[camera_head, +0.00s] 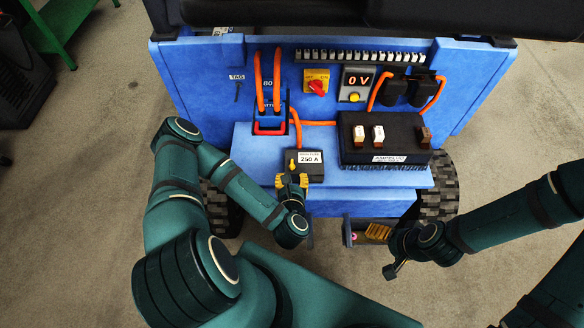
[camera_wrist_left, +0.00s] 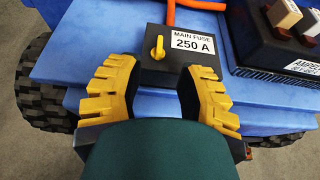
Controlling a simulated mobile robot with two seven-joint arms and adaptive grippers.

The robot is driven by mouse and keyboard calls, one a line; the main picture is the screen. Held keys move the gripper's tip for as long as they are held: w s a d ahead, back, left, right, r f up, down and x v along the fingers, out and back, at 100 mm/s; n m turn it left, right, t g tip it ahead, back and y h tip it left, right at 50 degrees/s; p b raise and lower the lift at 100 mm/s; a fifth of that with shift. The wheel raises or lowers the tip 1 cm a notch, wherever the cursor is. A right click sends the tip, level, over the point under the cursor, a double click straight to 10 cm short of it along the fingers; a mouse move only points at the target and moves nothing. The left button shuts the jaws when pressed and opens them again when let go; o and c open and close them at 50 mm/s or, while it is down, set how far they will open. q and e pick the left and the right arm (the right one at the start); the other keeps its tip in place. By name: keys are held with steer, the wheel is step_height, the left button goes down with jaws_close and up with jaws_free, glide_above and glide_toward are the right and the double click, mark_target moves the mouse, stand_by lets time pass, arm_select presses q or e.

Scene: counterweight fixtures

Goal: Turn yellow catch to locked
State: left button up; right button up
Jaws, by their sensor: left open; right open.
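The yellow catch (camera_wrist_left: 157,47) is a small knob on the black main fuse box marked 250 A (camera_wrist_left: 189,67). In the left wrist view its handle stands upright. In the head view the catch (camera_head: 292,163) shows on the left part of the fuse box (camera_head: 317,169), on the blue ledge. My left gripper (camera_head: 291,181) is at the front edge of the box. Its yellow fingers also show in the left wrist view (camera_wrist_left: 156,88), spread wide with nothing between them, short of the catch. My right gripper (camera_head: 391,272) is open, low at the right, away from the fuse box.
A tray (camera_head: 350,233) sits below.

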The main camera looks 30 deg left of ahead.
mark_target(292, 164)
arm_select(q)
steer(key=b+x, duration=0.2)
steer(key=x, duration=0.6)
steer(key=shift+w+f+b, duration=0.1)
steer(key=shift+b, duration=0.3)
jaws_close()
